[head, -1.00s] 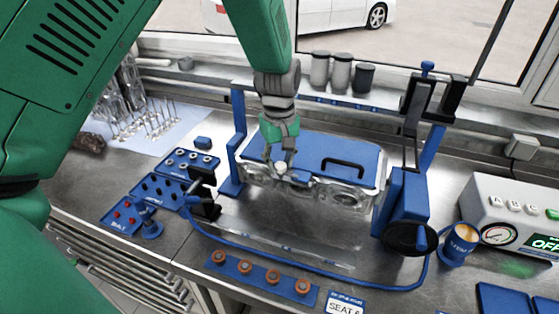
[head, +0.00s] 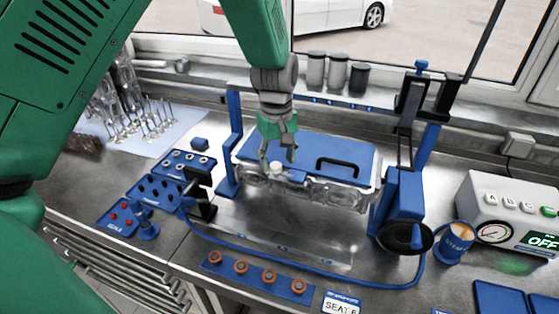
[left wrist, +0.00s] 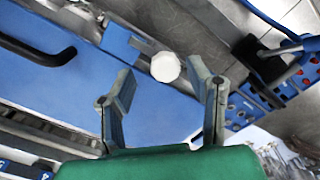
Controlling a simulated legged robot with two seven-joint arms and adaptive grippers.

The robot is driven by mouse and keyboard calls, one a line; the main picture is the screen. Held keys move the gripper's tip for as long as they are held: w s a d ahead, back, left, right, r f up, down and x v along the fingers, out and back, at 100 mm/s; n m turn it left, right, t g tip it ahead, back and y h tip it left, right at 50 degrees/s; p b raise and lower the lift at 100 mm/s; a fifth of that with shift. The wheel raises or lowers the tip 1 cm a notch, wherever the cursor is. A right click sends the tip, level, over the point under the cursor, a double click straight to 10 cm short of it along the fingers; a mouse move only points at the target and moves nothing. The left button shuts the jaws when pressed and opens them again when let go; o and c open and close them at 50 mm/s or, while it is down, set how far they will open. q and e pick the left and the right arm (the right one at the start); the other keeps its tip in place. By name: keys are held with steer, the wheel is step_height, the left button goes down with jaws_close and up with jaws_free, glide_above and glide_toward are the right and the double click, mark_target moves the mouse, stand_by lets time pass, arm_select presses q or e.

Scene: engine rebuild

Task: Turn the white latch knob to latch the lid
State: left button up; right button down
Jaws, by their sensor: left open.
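The white latch knob (head: 276,166) sits at the front left edge of the blue lid (head: 318,150). It also shows in the left wrist view (left wrist: 165,67) as a pale round cap beside a blue bracket. My left gripper (head: 278,155) is over the knob, pointing down, with its fingers open. In the left wrist view the two fingertips (left wrist: 161,78) stand apart, with the knob between and just beyond them. I cannot tell whether either finger touches the knob. The lid lies flat on the clear engine block (head: 335,193). My right gripper is not in view.
A black handle (head: 340,163) stands on the lid. Blue posts (head: 235,135) flank the block. A black clamp-like part (head: 200,195) stands left of it, near small-part trays (head: 155,190). A blue cup (head: 455,240) and gauge box (head: 510,215) are at right.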

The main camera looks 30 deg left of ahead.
mark_target(277, 164)
arm_select(q)
step_height(277, 164, up, 11)
stand_by(0.3)
steer(key=shift+w, duration=0.1)
steer(key=shift+f, duration=0.1)
stand_by(0.3)
